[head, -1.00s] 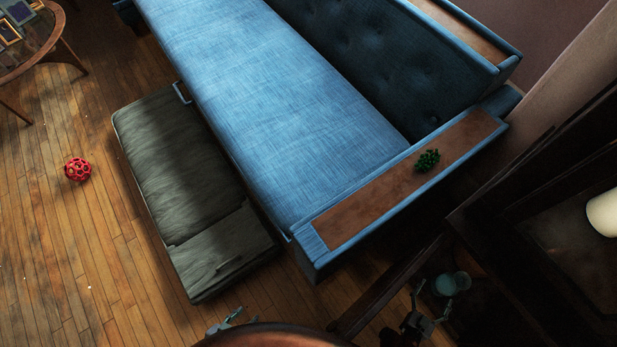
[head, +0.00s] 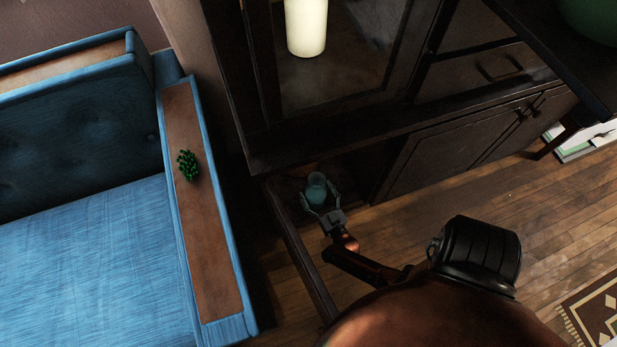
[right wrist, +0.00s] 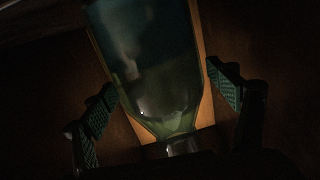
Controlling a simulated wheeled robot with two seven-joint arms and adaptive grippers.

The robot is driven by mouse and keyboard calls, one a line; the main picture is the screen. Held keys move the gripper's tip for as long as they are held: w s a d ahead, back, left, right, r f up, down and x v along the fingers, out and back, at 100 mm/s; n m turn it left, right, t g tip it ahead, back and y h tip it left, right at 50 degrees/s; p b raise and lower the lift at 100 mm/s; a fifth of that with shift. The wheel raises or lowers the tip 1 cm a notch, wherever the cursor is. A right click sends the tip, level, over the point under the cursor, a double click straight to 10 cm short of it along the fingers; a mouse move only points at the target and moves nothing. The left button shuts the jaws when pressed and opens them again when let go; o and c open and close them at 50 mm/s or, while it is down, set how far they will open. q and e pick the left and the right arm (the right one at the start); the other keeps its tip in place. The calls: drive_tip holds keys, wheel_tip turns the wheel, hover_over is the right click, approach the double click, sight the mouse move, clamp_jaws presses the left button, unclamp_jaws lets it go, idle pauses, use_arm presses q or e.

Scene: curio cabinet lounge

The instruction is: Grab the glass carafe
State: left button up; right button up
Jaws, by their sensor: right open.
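The glass carafe (head: 316,187) is a small bluish, see-through vessel inside the low compartment of the dark cabinet. In the right wrist view the carafe (right wrist: 150,62) is large and close, greenish and dim, with its narrow part toward the bottom of the picture. My right gripper (head: 322,204) is at the carafe with its fingers spread. In the right wrist view the right gripper (right wrist: 165,92) has one padded finger on each side of the carafe; the right finger is near the glass, but contact cannot be told. My left gripper is out of view.
The dark cabinet's open door (head: 300,245) stands just left of my right arm. A blue sofa (head: 90,265) with a green ornament (head: 187,165) on its armrest is at the left. A pale candle-like cylinder (head: 306,27) stands higher in the cabinet.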

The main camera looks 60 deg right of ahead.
drive_tip(key=shift+w+d, duration=0.15)
drive_tip(key=shift+w, duration=0.05)
drive_tip(key=b+x, duration=0.1)
drive_tip(key=x, duration=0.1)
drive_tip(key=b+x, duration=0.1)
drive_tip(key=x, duration=0.1)
drive_tip(key=shift+r, duration=0.25)
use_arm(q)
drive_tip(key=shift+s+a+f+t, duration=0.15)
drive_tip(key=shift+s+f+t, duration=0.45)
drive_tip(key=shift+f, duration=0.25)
use_arm(e)
drive_tip(key=shift+w+d+r, duration=0.2)
drive_tip(key=shift+w+d, duration=0.05)
drive_tip(key=shift+w, duration=0.15)
drive_tip(key=shift+c, duration=0.6)
drive_tip(key=c, duration=2.1)
